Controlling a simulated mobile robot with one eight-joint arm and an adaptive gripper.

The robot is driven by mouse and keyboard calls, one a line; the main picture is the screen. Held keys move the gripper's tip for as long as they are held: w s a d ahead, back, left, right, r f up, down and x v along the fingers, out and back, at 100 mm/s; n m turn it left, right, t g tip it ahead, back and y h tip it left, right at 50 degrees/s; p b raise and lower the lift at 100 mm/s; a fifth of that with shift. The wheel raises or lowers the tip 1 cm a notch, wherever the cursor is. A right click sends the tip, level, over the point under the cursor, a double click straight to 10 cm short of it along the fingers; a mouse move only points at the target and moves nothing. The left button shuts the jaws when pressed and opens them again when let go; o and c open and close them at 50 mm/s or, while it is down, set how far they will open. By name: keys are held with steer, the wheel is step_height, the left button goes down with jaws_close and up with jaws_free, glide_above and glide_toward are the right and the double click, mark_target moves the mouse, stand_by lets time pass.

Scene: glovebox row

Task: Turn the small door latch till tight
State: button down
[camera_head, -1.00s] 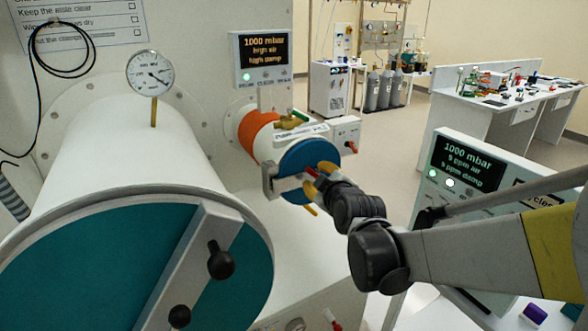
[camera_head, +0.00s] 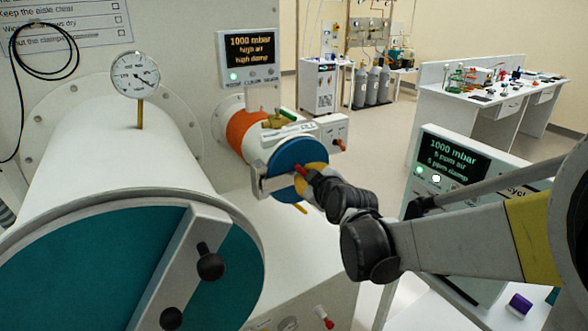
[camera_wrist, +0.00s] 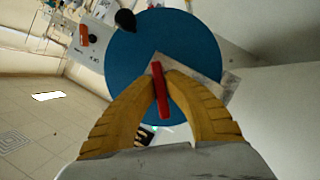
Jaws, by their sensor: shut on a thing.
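The small door is a blue disc (camera_head: 295,150) on the end of a short white cylinder with an orange band, in the middle of the head view. A grey bar (camera_head: 272,184) crosses its front. In the wrist view the blue disc (camera_wrist: 140,40) fills the upper middle, with the grey bar (camera_wrist: 205,64) running at a slant. The red latch handle (camera_wrist: 161,92) stands between my yellow fingers. My gripper (camera_wrist: 160,76) is shut on it, close in front of the door. In the head view my gripper (camera_head: 305,176) partly hides the latch.
A large teal door (camera_head: 100,270) with a grey bar and black knobs is at the lower left. A display (camera_head: 248,58) stands above the small cylinder. Another display panel (camera_head: 455,165) is at the right, near my arm. Open floor lies beyond.

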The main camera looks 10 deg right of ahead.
steer(key=shift+d+r+m+g+y+p, duration=0.1)
steer(key=shift+m+g+y+p, duration=0.4)
steer(key=shift+m, duration=0.7)
steer(key=m+y, duration=0.2)
steer(key=m, duration=0.1)
steer(key=shift+g+p, duration=0.3)
steer(key=m+y, duration=0.2)
steer(key=m, duration=0.1)
steer(key=shift+y+b, duration=0.3)
steer(key=shift+m+g+y+b, duration=0.3)
steer(key=shift+m+y+b, duration=0.4)
steer(key=shift+m, duration=0.7)
steer(key=shift+y, duration=0.3)
steer(key=c, duration=1.5)
jaws_free()
steer(key=shift+o, duration=0.2)
